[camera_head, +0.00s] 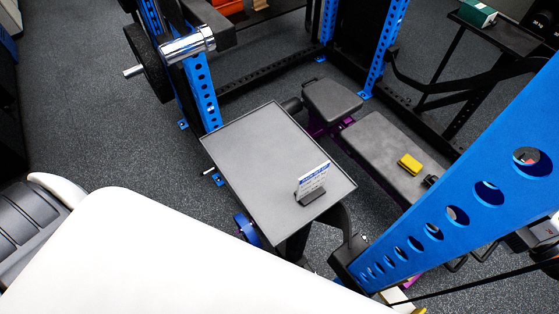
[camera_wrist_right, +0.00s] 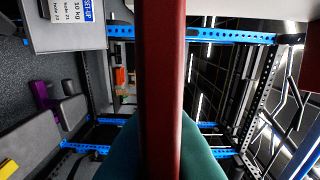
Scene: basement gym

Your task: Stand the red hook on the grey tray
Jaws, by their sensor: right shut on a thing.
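The grey tray (camera_head: 262,150) is a flat square top in the middle of the head view. A small card in a dark holder (camera_head: 311,184) stands near its front right side; the rest of its top is bare. In the right wrist view, part of the tray (camera_wrist_right: 40,35) shows at the upper left. My right gripper (camera_wrist_right: 160,148) has teal fingers shut on the red hook (camera_wrist_right: 160,70), which runs as a long dark red bar up the middle of that view. The hook's ends are not clear. I cannot make out the hook in the head view. My left gripper is not in view.
A blue perforated upright (camera_head: 470,190) slants across the right, close to the tray. A grey bench (camera_head: 385,150) with a yellow block (camera_head: 410,163) stands behind and right of the tray. A barbell end (camera_head: 188,46) sticks out at the upper left. Open floor lies left of the tray.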

